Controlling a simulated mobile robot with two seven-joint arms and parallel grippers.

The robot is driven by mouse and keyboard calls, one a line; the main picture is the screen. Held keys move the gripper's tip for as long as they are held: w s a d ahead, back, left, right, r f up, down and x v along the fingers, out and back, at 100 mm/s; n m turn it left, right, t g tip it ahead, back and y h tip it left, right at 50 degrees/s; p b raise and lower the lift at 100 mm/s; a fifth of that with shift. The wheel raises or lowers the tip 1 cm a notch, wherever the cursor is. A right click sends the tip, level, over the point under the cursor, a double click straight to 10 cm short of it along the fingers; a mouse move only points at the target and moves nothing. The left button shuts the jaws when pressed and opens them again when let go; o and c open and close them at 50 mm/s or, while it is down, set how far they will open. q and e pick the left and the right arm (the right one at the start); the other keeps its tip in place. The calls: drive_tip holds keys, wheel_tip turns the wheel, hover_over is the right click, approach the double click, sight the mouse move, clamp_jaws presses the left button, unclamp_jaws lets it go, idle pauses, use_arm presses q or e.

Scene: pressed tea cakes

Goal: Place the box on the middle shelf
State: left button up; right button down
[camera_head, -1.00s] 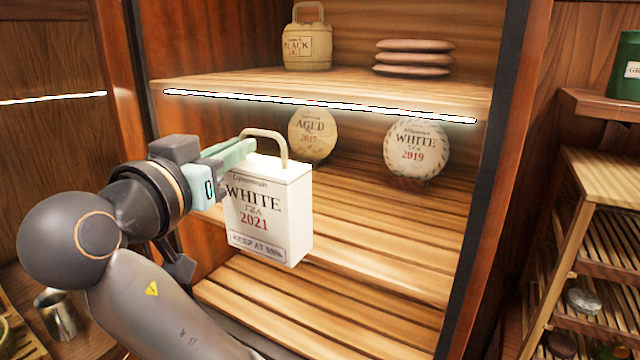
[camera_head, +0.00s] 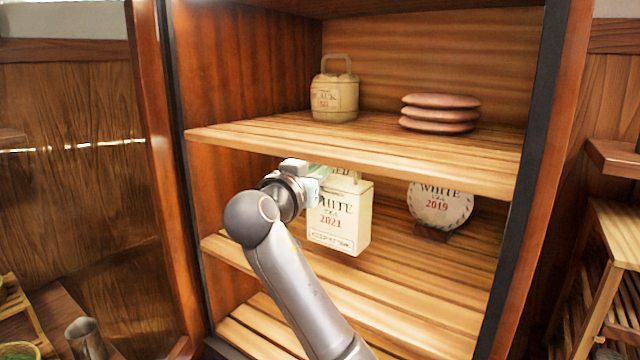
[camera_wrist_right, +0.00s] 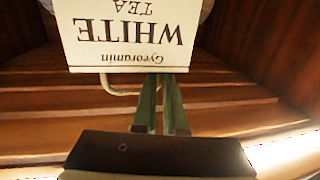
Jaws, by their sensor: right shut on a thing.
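The white box (camera_head: 345,218) reads "WHITE TEA 2021" and has a loop handle on top. My right gripper (camera_head: 322,173) is shut on this handle, and the box hangs upright from it. The wrist view also shows the box (camera_wrist_right: 128,38) upside down, with the green fingers (camera_wrist_right: 160,105) at its handle. The box is inside the cabinet, over the middle shelf (camera_head: 430,275) and below the upper shelf (camera_head: 280,133). I cannot tell whether its base touches the middle shelf. My left gripper is not in view.
A round "WHITE 2019" tea cake (camera_head: 440,205) stands on the middle shelf, right of the box. The other cake is mostly hidden behind the box. The upper shelf holds a tan jar (camera_head: 335,97) and stacked discs (camera_head: 440,114). The cabinet's right post (camera_head: 535,180) bounds the opening.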

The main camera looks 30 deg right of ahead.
sight(342, 221)
wheel_tip(342, 221, down, 4)
drive_tip(key=shift+r+p, duration=0.25)
drive_tip(key=shift+p, duration=0.2)
drive_tip(key=shift+f, duration=0.2)
drive_tip(key=c, duration=1)
unclamp_jaws()
